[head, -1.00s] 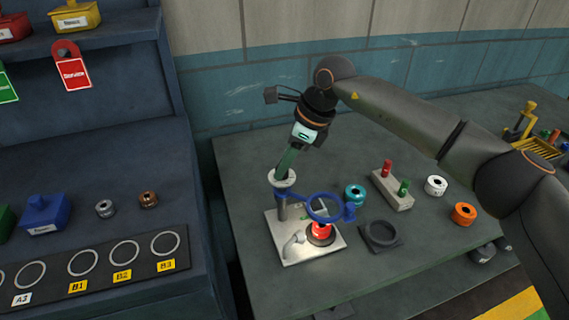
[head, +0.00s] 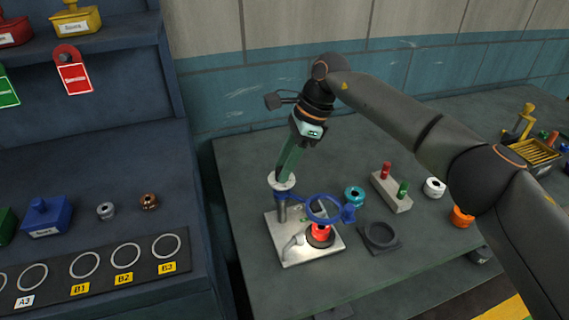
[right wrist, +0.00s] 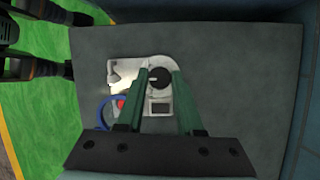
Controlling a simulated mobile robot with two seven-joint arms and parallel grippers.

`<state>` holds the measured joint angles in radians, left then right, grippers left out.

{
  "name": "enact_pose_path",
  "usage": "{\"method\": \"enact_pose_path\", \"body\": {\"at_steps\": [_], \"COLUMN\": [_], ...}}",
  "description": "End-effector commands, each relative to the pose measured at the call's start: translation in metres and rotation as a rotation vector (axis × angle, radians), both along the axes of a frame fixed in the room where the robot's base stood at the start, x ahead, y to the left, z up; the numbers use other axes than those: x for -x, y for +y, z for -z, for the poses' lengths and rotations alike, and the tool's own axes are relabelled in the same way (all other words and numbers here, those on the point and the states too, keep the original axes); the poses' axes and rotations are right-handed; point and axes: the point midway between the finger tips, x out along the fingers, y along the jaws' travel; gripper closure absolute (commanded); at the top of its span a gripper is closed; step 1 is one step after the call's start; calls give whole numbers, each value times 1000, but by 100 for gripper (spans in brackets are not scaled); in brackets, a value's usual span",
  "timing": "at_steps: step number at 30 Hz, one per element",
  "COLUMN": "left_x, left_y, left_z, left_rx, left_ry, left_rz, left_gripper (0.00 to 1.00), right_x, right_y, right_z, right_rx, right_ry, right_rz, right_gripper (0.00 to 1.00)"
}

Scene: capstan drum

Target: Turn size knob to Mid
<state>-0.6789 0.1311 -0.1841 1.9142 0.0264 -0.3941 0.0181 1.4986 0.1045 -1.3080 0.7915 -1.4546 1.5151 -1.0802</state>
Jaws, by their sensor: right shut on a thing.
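The size knob (right wrist: 159,77) is a small black knob with a light pointer mark, on a round white dial in the right wrist view. In the head view the white dial (head: 281,184) sits on top of a post on a pale base plate (head: 298,251). My right gripper (head: 282,178), with green fingers, points down at the dial. In the right wrist view its fingertips (right wrist: 159,73) are shut on the knob, one on each side. The dial's lettering is too small to read. My left gripper is not in view.
A blue ring (head: 323,208) on an arm hangs over a glowing red piece (head: 320,232) beside the post. A black square holder (head: 380,236), a teal ring (head: 354,196) and a peg block (head: 391,190) stand to the right. The front left of the bench is clear.

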Motion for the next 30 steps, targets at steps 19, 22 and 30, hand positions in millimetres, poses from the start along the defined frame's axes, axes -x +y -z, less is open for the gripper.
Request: {"method": "enact_pose_path", "body": {"at_steps": [19,22,30], "left_x": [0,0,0], "left_y": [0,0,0], "left_z": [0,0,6], "left_rx": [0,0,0], "left_ry": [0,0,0], "left_rz": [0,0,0], "left_gripper": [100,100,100], "right_x": [0,0,-4], "right_y": [0,0,-13], "right_z": [0,-1,-31], "right_rx": [1,1,-1], "right_ry": [-1,-1,-6], "right_rz": [1,1,5], "right_gripper": [34,34,34]}}
